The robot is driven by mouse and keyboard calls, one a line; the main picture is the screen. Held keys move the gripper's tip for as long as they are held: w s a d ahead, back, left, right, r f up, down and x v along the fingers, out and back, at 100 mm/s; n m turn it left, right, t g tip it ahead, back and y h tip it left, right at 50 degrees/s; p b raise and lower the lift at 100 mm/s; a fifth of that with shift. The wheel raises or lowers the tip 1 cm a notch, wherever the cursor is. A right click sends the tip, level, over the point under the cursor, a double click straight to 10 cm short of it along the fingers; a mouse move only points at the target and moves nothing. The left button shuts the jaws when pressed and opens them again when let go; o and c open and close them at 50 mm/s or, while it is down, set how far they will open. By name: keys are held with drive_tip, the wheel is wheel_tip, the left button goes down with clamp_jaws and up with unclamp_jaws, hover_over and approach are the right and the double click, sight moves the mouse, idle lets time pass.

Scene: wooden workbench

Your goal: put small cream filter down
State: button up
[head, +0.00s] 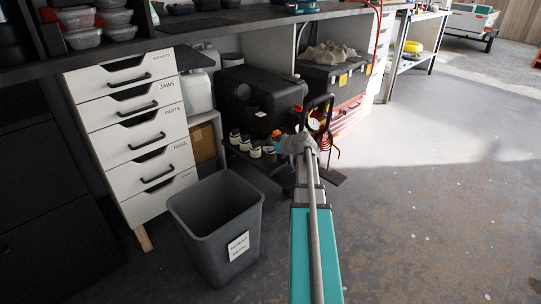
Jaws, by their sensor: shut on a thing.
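My arm reaches away from the camera toward the low shelf under the bench. My gripper (280,141) is at its far end, small and partly hidden by my wrist. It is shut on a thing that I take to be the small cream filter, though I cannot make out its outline. Several small cream cylinders with dark tops (245,143) stand in a row on the low dark shelf (247,162), just left of and below my gripper. I cannot tell whether the held filter touches the shelf.
A grey bin (217,222) stands on the floor left of my arm. A white drawer unit (135,130) is behind it. A black tank (262,97) is behind the row, and a black toolbox (333,74) is further right. The floor on the right is clear.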

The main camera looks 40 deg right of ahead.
drive_tip(key=shift+f+b, duration=0.75)
drive_tip(key=shift+f, duration=0.4)
drive_tip(key=shift+f, duration=0.1)
drive_tip(key=o, duration=0.9)
drive_tip(key=shift+r, duration=0.2)
drive_tip(key=shift+s+r, duration=0.1)
drive_tip(key=shift+s, duration=0.15)
drive_tip(key=shift+p+v, duration=2.9)
drive_tip(key=shift+v, duration=2.85)
drive_tip(key=shift+a, duration=0.1)
